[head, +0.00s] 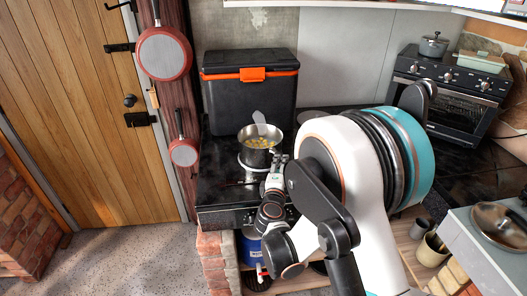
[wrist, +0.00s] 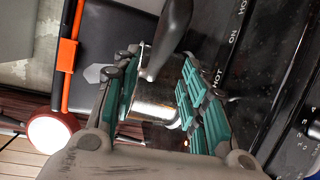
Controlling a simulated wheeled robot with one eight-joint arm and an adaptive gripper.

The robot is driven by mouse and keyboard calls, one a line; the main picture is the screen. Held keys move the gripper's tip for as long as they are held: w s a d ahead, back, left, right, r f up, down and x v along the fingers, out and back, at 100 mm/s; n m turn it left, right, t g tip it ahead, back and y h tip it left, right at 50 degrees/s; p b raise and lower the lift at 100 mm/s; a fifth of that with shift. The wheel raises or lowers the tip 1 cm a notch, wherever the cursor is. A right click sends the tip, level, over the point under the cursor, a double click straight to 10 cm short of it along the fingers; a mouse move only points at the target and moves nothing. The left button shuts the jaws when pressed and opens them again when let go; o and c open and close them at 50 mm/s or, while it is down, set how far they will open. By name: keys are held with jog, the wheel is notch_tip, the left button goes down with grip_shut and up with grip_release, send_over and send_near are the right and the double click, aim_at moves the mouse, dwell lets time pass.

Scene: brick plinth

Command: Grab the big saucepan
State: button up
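A steel saucepan (head: 259,137) with yellow pieces of food and a grey utensil in it stands on the black stove. A shiny metal shape (head: 250,166) shows just below it; I cannot tell whether it is a separate pan. My gripper (head: 279,160) is at the right of these, close to the metal. In the wrist view my gripper (wrist: 158,75) is open, teal pads apart. A dark handle (wrist: 170,35) reaches in between the fingertips, and shiny metal (wrist: 155,110) shows between the fingers. I cannot tell whether the pads touch anything.
A black cooler box (head: 247,95) with an orange latch stands behind the saucepan. Red pans (head: 165,55) hang on the post at the left. A small lidded pot (head: 433,45) sits on the oven (head: 446,93) at the right. A lidded pan (head: 500,224) is at the lower right.

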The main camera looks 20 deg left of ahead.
aim_at(272, 154)
jog(key=b+x, duration=0.1)
jog(key=x, duration=0.4)
jog(key=shift+w+a+r, duration=0.1)
jog(key=shift+w+a, duration=0.05)
jog(key=shift+a, duration=0.1)
grip_shut()
jog(key=shift+r, duration=0.1)
